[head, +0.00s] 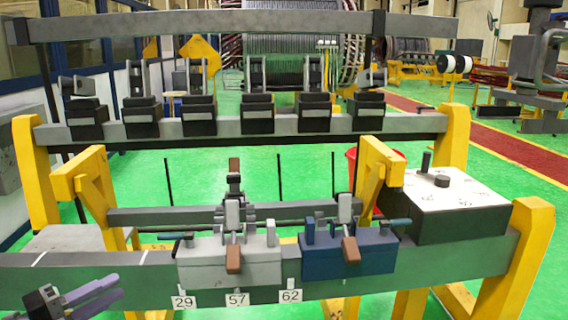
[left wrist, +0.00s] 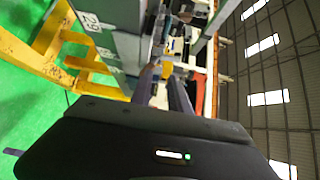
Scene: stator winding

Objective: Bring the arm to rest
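My left gripper (head: 121,285) is at the lower left of the head view, in front of the bench's grey beam (head: 60,285). Its two purple-grey fingers point right and stand a little apart, with nothing between them. In the left wrist view, the fingers (left wrist: 161,78) reach out from the black gripper body with a gap between them. My right gripper is not in view. A grey clamp block (head: 215,265) and a blue clamp block (head: 345,262) sit on the beam, right of the left gripper and apart from it.
Number cards 29 (head: 184,302), 57 (head: 237,299) and 62 (head: 290,296) are on the beam's front. A white-topped box (head: 455,195) stands at the right end. Yellow supports (head: 525,260) hold the frame. A rear rail (head: 230,128) carries several black clamps.

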